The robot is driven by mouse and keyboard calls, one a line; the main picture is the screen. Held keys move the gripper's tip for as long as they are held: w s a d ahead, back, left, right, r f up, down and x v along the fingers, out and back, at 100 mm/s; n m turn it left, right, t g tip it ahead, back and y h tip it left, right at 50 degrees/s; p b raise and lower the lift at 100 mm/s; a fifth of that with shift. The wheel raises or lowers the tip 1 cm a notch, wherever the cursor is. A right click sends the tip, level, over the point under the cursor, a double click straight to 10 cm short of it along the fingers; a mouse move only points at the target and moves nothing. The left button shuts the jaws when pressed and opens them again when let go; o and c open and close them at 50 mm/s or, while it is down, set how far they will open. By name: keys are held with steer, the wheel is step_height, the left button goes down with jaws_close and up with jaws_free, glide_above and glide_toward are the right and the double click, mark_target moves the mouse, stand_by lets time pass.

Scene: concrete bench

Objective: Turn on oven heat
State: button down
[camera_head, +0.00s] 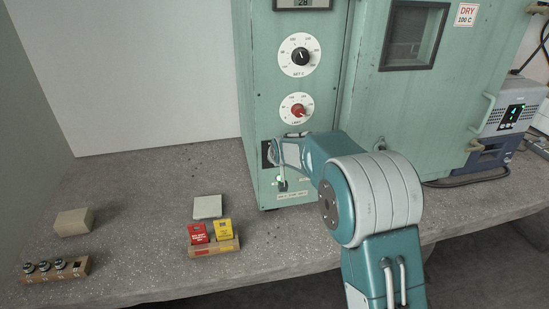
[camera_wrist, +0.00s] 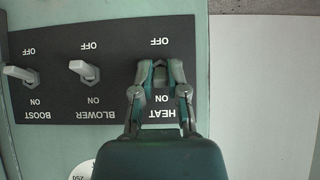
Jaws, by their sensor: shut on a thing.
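The green oven (camera_head: 262,110) stands on the bench, with a dark switch panel low on its front. In the wrist view the panel (camera_wrist: 115,45) appears upside down, with switches marked BOOST, BLOWER and HEAT. My gripper (camera_wrist: 161,74) is at the HEAT switch, its two fingers shut on the grey lever (camera_wrist: 160,76). The fingers partly hide the lever, so its exact position is unclear. The BLOWER lever (camera_wrist: 83,69) and BOOST lever (camera_wrist: 18,74) are free to the left. In the head view my gripper (camera_head: 275,152) reaches the panel; my arm hides part of the oven front.
Above are a red-knobbed LIMIT dial (camera_head: 298,111) and a black-knobbed SET C dial (camera_head: 300,57). Red (camera_head: 198,233) and yellow (camera_head: 223,229) tags stand in a wooden holder on the bench. A wooden block with several metal pieces (camera_head: 55,270) lies far left. A blue-grey device (camera_head: 510,118) stands right.

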steer(key=shift+w+r, duration=0.1)
steer(key=shift+r, duration=0.05)
steer(key=c, duration=0.7)
jaws_free()
steer(key=shift+a, duration=0.1)
steer(key=shift+o, duration=0.2)
steer(key=v, duration=1.1)
steer(key=shift+s, duration=0.35)
steer(key=shift+r, duration=0.15)
